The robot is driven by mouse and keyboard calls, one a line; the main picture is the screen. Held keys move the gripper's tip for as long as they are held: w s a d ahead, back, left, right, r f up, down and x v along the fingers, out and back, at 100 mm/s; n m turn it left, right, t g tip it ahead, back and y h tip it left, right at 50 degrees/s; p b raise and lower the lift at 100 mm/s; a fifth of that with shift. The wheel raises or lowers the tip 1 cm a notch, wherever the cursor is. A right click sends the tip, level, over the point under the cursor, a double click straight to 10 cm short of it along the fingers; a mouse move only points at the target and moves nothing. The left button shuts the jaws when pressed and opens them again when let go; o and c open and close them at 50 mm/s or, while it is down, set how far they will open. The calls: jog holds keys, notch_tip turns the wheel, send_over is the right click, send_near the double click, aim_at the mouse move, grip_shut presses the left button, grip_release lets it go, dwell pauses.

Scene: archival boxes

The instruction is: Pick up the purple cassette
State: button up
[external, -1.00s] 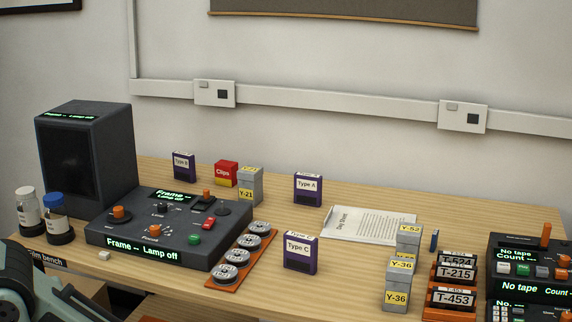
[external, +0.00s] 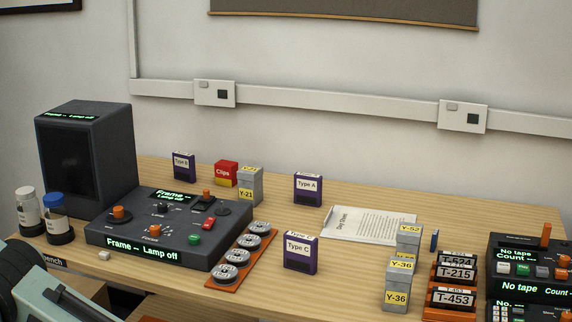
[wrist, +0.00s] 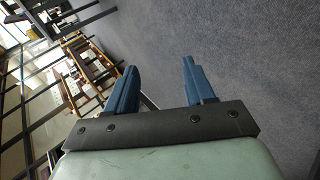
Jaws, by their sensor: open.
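Three purple boxes stand upright on the wooden bench in the external view. One labelled Type B (external: 184,167) is at the back left, one labelled Type A (external: 308,189) is at the back middle, and one labelled Type C (external: 300,254) is nearer the front. I cannot tell which of them is the purple cassette. My gripper (wrist: 160,86) shows only in the wrist view, with two blue fingers apart and nothing between them. It points over grey floor, away from the boxes, and no purple box shows there.
A control console (external: 165,230) and an orange tray of reels (external: 212,282) stand left of Type C. Grey Y-36 boxes (external: 397,284) and racks of dark T-labelled cassettes (external: 450,300) are at right. A paper sheet (external: 370,224) lies behind. Bare bench surrounds Type C's front and right.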

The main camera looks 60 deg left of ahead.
jog(key=w+d+r+t+h, duration=0.1)
jog(key=w+d+r+h, duration=0.1)
jog(key=w+d+r, duration=0.4)
jog(key=w+a+r+n+t, duration=0.1)
jog(key=w+a+r+t, duration=0.1)
jog(key=w+r, duration=0.35)
jog(key=w+a+r+t, duration=0.2)
jog(key=w+r+t, duration=0.1)
jog(key=w+r, duration=0.3)
jog(key=w+a+r+n+t+y, duration=0.4)
jog(key=w+a+r+t, duration=0.7)
jog(key=w+a+r, duration=1.4)
jog(key=a+r+n+t, duration=0.2)
jog(key=a+r, duration=0.2)
jog(key=a, duration=0.5)
jog(key=m+g+h, duration=0.4)
jog(key=m+g, duration=0.2)
jog(key=m, duration=0.5)
send_near(298, 233)
jog(key=x, duration=0.4)
jog(key=shift+d+f, duration=0.2)
jog(key=shift+d, duration=0.15)
jog(key=shift+w+x, duration=0.2)
jog(key=shift+x, duration=2.8)
jog(key=shift+a+r, duration=0.1)
jog(key=shift+a, duration=0.05)
